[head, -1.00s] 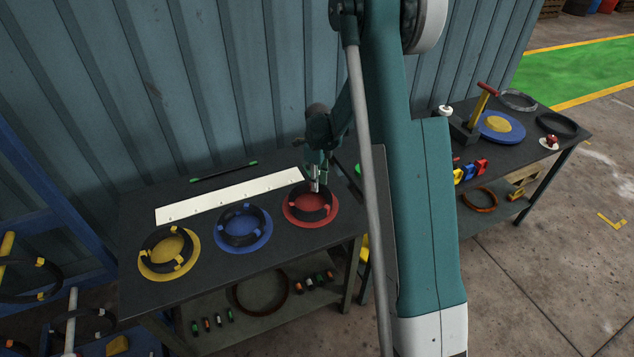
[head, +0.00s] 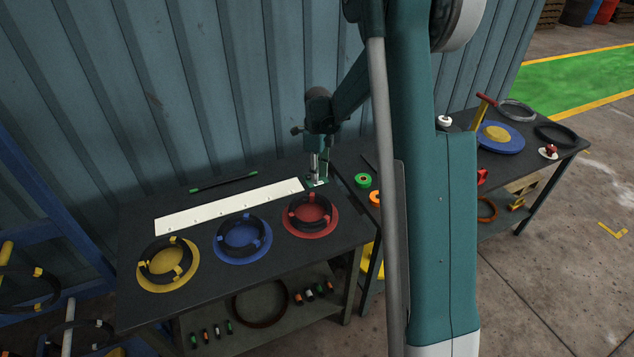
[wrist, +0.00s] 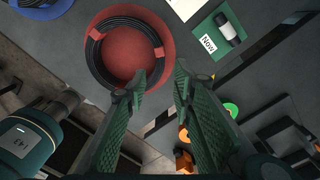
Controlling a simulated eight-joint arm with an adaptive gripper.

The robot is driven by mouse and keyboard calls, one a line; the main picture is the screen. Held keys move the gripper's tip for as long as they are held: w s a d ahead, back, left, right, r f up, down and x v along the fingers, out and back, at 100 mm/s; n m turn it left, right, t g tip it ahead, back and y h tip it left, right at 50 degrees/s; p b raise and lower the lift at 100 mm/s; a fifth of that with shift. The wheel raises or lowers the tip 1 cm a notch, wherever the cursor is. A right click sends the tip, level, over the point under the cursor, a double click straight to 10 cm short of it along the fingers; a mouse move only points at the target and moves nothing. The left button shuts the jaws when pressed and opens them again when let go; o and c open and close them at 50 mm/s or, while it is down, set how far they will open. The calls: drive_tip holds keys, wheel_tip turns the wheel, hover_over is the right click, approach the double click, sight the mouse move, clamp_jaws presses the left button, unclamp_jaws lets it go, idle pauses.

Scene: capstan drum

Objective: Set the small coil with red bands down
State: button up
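The small black coil with red bands (head: 294,212) lies flat on the red disc (head: 311,213) at the right end of the near bench. In the wrist view the coil (wrist: 93,54) and the red disc (wrist: 125,50) are at upper left. My gripper (head: 317,179) is just behind the coil, towards the wall. Its fingers in the wrist view (wrist: 158,84) are spread with nothing between them. The coil lies to the left of both fingertips there, apart from them as far as I can tell.
A blue disc (head: 243,236) and a yellow disc (head: 166,263) carry similar coils to the left. A white strip (head: 225,205) lies behind them. Green (head: 363,180) and orange rolls lie on the bench to the right.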

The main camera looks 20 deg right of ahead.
drive_tip(key=shift+r, duration=1.3)
drive_tip(key=s+a+r+n+t, duration=0.2)
drive_tip(key=s+a+r+n, duration=0.3)
drive_tip(key=s+r+n, duration=0.3)
drive_tip(key=s+a+r+n+t, duration=0.1)
drive_tip(key=s+a+r+n, duration=0.4)
drive_tip(key=s+r, duration=0.5)
drive_tip(key=s+a+r+n+t, duration=0.1)
drive_tip(key=s+a+n+t, duration=0.1)
drive_tip(key=s+n, duration=0.5)
drive_tip(key=s+a+r+n+t, duration=0.1)
drive_tip(key=s+a+n+t, duration=0.1)
drive_tip(key=s+a+n, duration=0.2)
drive_tip(key=shift+s+a+n, duration=0.25)
drive_tip(key=shift+s+n, duration=1.25)
drive_tip(key=shift+s, duration=2.85)
